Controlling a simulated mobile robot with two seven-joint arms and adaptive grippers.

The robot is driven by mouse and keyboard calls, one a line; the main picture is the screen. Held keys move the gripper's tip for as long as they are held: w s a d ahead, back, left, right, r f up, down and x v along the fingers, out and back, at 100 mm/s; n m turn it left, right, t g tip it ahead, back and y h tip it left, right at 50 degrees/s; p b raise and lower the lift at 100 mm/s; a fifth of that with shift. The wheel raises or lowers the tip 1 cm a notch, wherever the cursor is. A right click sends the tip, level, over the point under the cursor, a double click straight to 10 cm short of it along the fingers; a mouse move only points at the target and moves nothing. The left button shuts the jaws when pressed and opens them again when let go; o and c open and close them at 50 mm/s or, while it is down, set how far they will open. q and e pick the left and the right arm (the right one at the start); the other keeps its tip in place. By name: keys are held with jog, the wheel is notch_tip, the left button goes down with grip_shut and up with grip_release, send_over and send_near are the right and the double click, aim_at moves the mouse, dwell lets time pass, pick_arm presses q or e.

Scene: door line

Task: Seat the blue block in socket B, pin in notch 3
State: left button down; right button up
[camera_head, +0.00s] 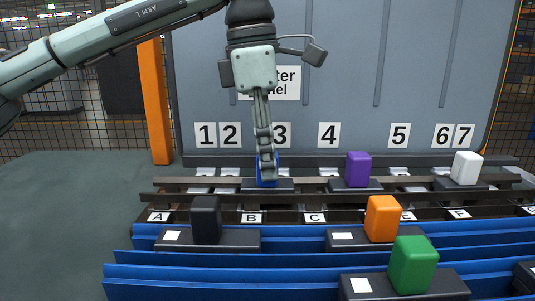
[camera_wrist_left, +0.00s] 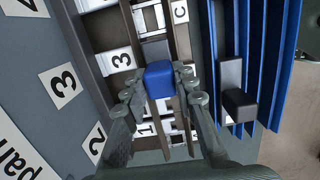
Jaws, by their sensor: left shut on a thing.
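The blue block (camera_head: 267,184) is mostly hidden behind my left gripper (camera_head: 266,168) in the head view. It also shows in the left wrist view (camera_wrist_left: 160,74), between the fingertips. The left gripper points down and is shut on it, at the back rail near notch label 3 (camera_head: 281,135) on the panel. A dark carrier (camera_head: 284,187) is at the block's foot; I cannot tell whether the block rests on it. Label B (camera_head: 251,218) is on the front rail, slightly left of the block. The pin is not visible. The right gripper is out of view.
A purple block (camera_head: 358,168) and a white block (camera_head: 466,167) stand to the right on the back rail. Black (camera_head: 205,219), orange (camera_head: 382,218) and green (camera_head: 411,264) blocks stand on dark carriers nearer. The grey panel (camera_head: 345,70) rises behind the rails.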

pick_arm(q)
jog(key=c, duration=1.1)
grip_release()
jog(key=shift+c, duration=0.2)
notch_tip(320, 180, up, 12)
jog(key=a, duration=0.1)
jog(key=shift+a, duration=0.25)
